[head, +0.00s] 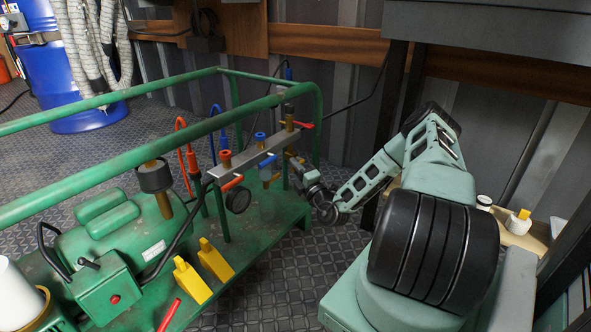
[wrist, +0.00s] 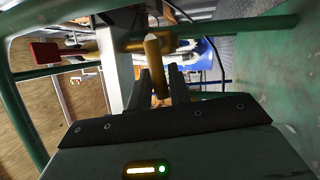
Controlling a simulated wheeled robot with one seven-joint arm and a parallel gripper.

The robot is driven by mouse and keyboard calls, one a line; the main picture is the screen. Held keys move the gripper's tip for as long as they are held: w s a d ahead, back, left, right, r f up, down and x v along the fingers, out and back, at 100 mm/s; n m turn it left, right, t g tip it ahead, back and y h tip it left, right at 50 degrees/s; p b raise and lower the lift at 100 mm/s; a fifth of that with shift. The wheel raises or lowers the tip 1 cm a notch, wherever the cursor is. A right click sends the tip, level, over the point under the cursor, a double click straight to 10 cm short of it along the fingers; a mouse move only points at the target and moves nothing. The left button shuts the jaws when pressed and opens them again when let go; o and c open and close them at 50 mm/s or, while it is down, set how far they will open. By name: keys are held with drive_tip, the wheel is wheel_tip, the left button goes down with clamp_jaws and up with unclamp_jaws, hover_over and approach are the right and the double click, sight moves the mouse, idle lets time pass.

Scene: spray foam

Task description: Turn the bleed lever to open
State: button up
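A manifold bar (head: 235,158) on the green frame carries brass fittings with coloured levers: orange-red (head: 232,183), blue (head: 267,160) and red (head: 303,124). I cannot tell from any label which is the bleed lever. My gripper (head: 292,160) is at the manifold's right end, its fingertips partly hidden among the fittings. In the wrist view, the fingers of my gripper (wrist: 162,82) stand apart with a brass stem (wrist: 156,62) between them. Whether they touch it is unclear. A red lever handle (wrist: 45,53) on a brass fitting lies to the left.
The green frame's rails (head: 150,138) run beside the manifold. Orange and blue hoses (head: 184,143) and a black gauge (head: 238,200) are close by. Yellow wedges (head: 204,268) lie on the green base. A dark bench (head: 490,35) overhangs at the right.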

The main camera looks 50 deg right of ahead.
clamp_jaws()
drive_tip(key=shift+d+f+n+t+y+p, duration=0.1)
drive_tip(key=shift+f+n+t+y+p, duration=0.2)
drive_tip(key=shift+n+p, duration=0.75)
drive_tip(key=n, duration=0.1)
drive_tip(key=n+p, duration=0.1)
drive_tip(key=f+n+t+y, duration=0.1)
drive_tip(key=shift+d+p, duration=0.25)
drive_tip(key=shift+p, duration=0.1)
drive_tip(key=shift+d+f+n+t+y+p, duration=0.15)
drive_tip(key=shift+d+f+n+t+y, duration=0.15)
drive_tip(key=shift+n+y, duration=0.9)
drive_tip(key=shift+d+f+n+t+y+p, duration=0.25)
drive_tip(key=shift+n+y, duration=0.3)
drive_tip(key=shift+n, duration=1.35)
drive_tip(key=shift+d+f+n+t+y+p, duration=0.1)
drive_tip(key=shift+d+f+n+t+y, duration=0.2)
drive_tip(key=shift+n+y, duration=0.9)
drive_tip(key=shift+n, duration=0.55)
